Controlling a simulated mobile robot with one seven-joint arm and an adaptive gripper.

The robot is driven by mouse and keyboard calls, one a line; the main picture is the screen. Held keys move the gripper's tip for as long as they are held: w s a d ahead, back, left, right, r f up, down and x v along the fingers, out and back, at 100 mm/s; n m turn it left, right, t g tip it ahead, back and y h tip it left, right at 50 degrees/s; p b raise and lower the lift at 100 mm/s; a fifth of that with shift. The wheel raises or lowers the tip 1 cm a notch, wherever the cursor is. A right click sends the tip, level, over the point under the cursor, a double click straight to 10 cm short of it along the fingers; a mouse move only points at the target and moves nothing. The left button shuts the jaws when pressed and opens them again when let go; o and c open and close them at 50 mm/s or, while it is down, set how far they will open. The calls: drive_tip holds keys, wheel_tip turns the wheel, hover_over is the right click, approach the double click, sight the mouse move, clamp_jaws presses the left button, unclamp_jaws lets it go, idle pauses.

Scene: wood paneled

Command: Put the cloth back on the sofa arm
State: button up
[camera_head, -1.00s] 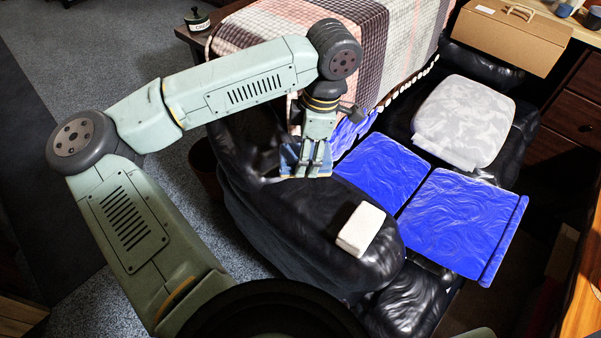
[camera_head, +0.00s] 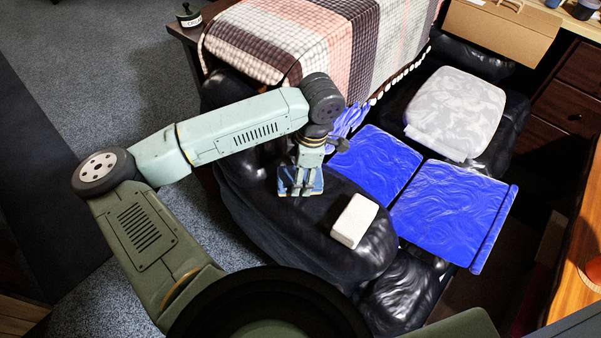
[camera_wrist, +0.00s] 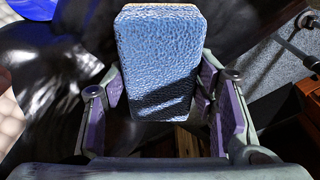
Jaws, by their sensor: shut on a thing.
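A blue, rough-textured cloth (camera_wrist: 158,60), a flat rounded rectangle, is held between the fingers of my gripper (camera_head: 300,186). In the wrist view my gripper (camera_wrist: 160,92) has a finger on each side of it. In the head view the blue cloth (camera_head: 318,183) shows at the fingertips, partly hidden by them. It is over the black leather sofa arm (camera_head: 335,262), on the arm's far part; I cannot tell whether it touches the leather. A white block (camera_head: 355,221) lies on the same arm, nearer and to the right, apart from my gripper.
Blue seat cushions (camera_head: 452,210) lie right of the arm. A grey-white patterned pillow (camera_head: 455,112) is on the sofa's far side. A plaid blanket (camera_head: 290,38) drapes over the back. A cardboard box (camera_head: 500,32) stands on wooden furniture at upper right. Floor is clear at left.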

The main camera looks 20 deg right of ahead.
drive_tip(key=shift+f, duration=0.15)
drive_tip(key=o, duration=1.1)
drive_tip(key=shift+r, duration=0.2)
drive_tip(key=r, duration=0.4)
drive_tip(key=d+r+b, duration=0.1)
drive_tip(key=r, duration=0.3)
drive_tip(key=r+b, duration=0.1)
drive_tip(key=r, duration=0.3)
drive_tip(key=shift+s+d, duration=0.2)
drive_tip(key=shift+d, duration=0.2)
